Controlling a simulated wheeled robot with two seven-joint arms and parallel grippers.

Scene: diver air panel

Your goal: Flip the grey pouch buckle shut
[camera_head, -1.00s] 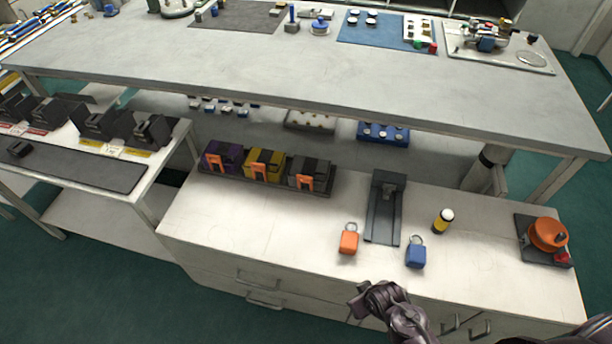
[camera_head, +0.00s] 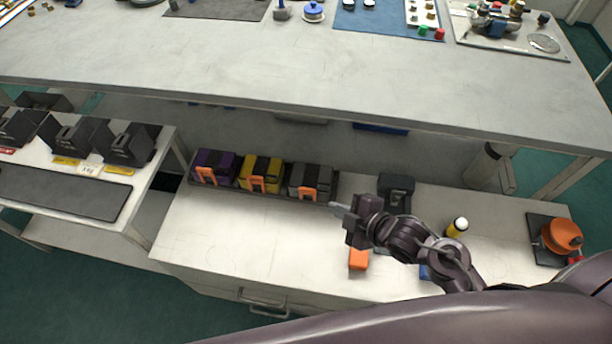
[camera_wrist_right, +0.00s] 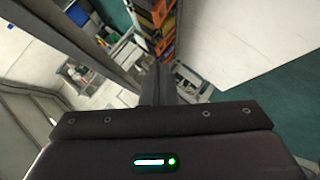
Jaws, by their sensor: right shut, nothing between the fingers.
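The grey pouch (camera_head: 312,176) stands at the right end of a row of three pouches on the low white cabinet. Its orange buckle (camera_head: 308,194) shows at its front; I cannot tell exactly how far it is flipped. My right gripper (camera_head: 336,207) is shut and empty, its fingertips pointing left, just right of and in front of the grey pouch, apart from the buckle as far as I can see. In the right wrist view the shut fingers (camera_wrist_right: 160,86) point toward the pouch row, with orange buckles (camera_wrist_right: 166,22) near the top. My left gripper is not in view.
The purple pouch (camera_head: 214,165) and yellow pouch (camera_head: 261,171) stand left of the grey one. An orange tag (camera_head: 359,260) lies below my right wrist. The bench (camera_head: 300,85) overhangs behind. The cabinet top left of my gripper is clear.

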